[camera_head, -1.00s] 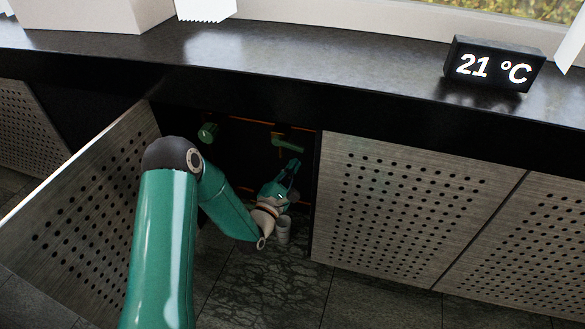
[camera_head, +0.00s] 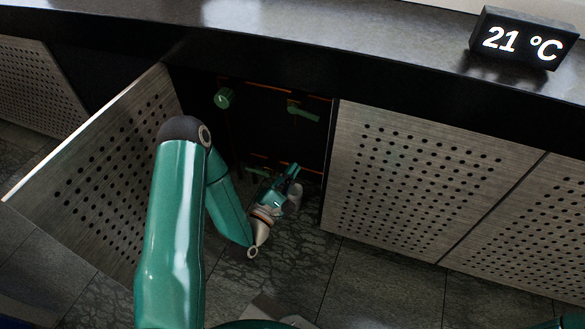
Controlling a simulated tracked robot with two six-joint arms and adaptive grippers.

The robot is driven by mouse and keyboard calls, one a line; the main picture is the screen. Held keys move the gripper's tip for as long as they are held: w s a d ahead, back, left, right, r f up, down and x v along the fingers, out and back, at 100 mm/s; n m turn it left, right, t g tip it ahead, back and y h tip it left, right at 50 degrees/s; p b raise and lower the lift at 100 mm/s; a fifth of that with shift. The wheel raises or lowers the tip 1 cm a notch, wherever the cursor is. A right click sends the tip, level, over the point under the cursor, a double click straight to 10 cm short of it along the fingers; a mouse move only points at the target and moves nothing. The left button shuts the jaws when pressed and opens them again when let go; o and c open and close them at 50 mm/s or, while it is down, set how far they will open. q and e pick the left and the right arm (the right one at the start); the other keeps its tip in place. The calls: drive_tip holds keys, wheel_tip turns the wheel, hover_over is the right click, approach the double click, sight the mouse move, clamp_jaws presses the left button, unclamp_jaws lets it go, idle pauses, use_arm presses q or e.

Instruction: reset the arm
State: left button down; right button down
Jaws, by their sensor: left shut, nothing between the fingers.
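My left arm comes in from the lower left and reaches down to the front of an open cabinet. My left gripper (camera_head: 293,172) is shut and empty, low in the cabinet opening, pointing up and to the right. It touches nothing that I can make out. My right gripper is not in view; only a sliver of teal shows at the bottom right edge.
A perforated cabinet door (camera_head: 100,165) stands open left of my arm. Inside the dark cabinet are a green round knob (camera_head: 224,97) and a green lever handle (camera_head: 303,111). A closed perforated door (camera_head: 400,180) is on the right. The dark counter (camera_head: 330,45) carries a temperature display (camera_head: 522,42).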

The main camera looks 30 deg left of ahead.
use_arm(q)
drive_tip(key=w+d+r+m+h+p, duration=0.2)
drive_tip(key=d+r+h+p, duration=0.1)
drive_tip(key=d+r, duration=0.3)
drive_tip(key=s+d+f+m+g+h+p, duration=0.1)
drive_tip(key=s+d+f+m+g+h, duration=0.1)
drive_tip(key=d+f+m+g, duration=0.7)
drive_tip(key=s+d+f+m+g, duration=0.1)
drive_tip(key=s+f+m+g, duration=0.5)
drive_tip(key=s, duration=0.4)
drive_tip(key=s+d+f+m+g, duration=0.1)
drive_tip(key=s+f+m+g, duration=0.3)
drive_tip(key=s+f+m, duration=0.45)
wheel_tip(320, 180, up, 40)
drive_tip(key=s+p, duration=0.1)
drive_tip(key=p, duration=3.7)
drive_tip(key=shift+s+r, duration=0.15)
drive_tip(key=shift+r, duration=0.1)
drive_tip(key=shift+f, duration=0.1)
